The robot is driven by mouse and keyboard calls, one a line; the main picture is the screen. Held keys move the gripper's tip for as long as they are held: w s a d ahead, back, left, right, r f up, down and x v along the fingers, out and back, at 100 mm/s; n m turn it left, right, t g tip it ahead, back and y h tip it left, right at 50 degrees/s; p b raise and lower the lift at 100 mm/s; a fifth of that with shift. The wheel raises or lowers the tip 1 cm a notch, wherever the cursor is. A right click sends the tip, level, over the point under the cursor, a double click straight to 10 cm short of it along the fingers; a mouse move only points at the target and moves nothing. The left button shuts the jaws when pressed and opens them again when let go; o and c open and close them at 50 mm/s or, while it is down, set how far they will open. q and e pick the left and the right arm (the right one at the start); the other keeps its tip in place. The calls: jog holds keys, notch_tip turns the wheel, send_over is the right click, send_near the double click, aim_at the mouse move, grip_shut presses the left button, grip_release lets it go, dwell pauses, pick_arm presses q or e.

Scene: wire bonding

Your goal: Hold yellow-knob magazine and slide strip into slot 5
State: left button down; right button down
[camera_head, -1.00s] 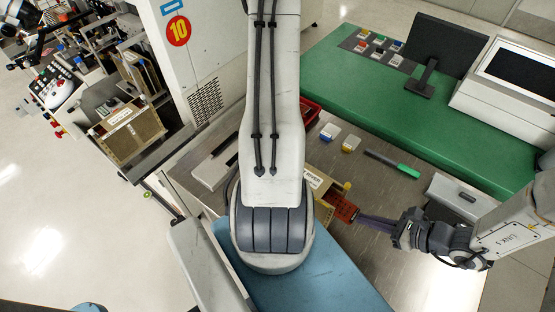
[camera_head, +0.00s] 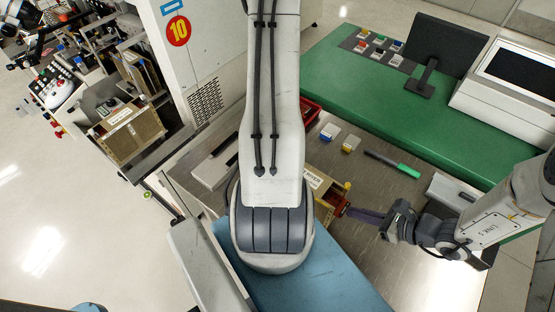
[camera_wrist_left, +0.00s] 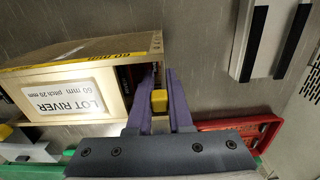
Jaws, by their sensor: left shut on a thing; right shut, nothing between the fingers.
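The tan magazine (camera_head: 318,187) has a white label and a yellow knob (camera_head: 347,186). It is partly behind my own arm in the head view. In the left wrist view the magazine (camera_wrist_left: 75,85) reads "LOT RIVER", and my left gripper (camera_wrist_left: 160,97) has its purple fingers shut on the yellow knob (camera_wrist_left: 159,101). The left gripper is hidden in the head view. A little of the red strip (camera_head: 341,208) shows at the magazine's right end. My right gripper (camera_head: 352,212) is shut and empty, its purple fingertips at the strip's outer end. I cannot tell which slot the strip is in.
A red tray (camera_head: 311,111) and two small blocks with blue (camera_head: 330,131) and yellow (camera_head: 351,144) lie behind the magazine. A green-and-black pen-like tool (camera_head: 392,163) lies farther right. A green mat (camera_head: 440,135) holds a monitor. Grey bench is clear in front of my right gripper.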

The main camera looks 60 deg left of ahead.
jog(key=shift+s+a, duration=0.2)
jog(key=shift+a, duration=0.3)
jog(key=shift+s+a, duration=0.15)
jog(key=shift+a, duration=0.3)
jog(key=shift+f+v, duration=0.25)
jog(key=shift+v, duration=2)
jog(key=shift+d, duration=0.1)
pick_arm(q)
jog(key=c, duration=0.8)
grip_release()
jog(key=shift+o, duration=0.2)
jog(key=shift+r, duration=0.15)
notch_tip(320, 180, up, 12)
jog(key=shift+f, duration=0.1)
